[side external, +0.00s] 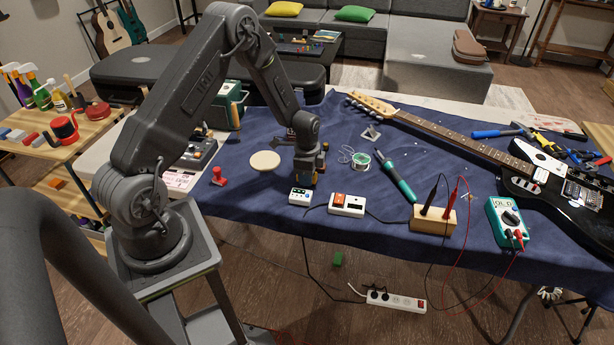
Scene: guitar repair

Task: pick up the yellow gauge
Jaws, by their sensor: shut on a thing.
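No other yellow gauge can be made out on the cloth. I cannot tell whether the held thing touches the cloth.
A cream disc (265,161) lies left. A solder spool (361,162), soldering iron (396,178), wooden block (433,220), multimeter (507,222) and guitar (523,180) lie right.

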